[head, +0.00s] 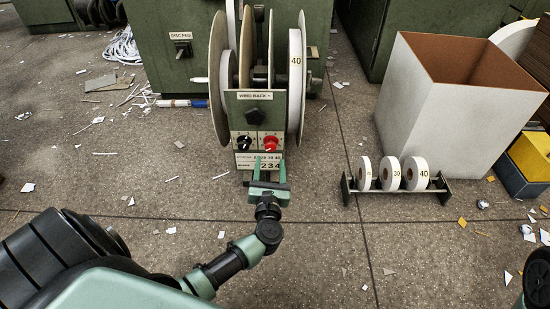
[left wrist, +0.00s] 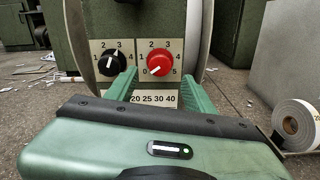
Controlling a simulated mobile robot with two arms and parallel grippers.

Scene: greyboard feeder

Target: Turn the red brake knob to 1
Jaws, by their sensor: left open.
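The red brake knob (head: 270,143) sits at the right of the front panel of the reel feeder. In the left wrist view the red knob (left wrist: 159,62) has a scale from 0 to 5 around it, and its white mark points down-left, toward 0. My left gripper (head: 268,168) is open in front of the panel, just below the red knob. In the left wrist view its two green fingers (left wrist: 160,85) reach toward the panel, spread apart, with nothing between them. The fingers appear clear of the knob. My right gripper is not seen.
A black knob (left wrist: 111,62) is left of the red one, its mark toward 3. A number strip (left wrist: 153,98) lies below. A rack (head: 436,190) with three white rolls stands to the right, before a large white box (head: 433,115). Paper scraps litter the floor.

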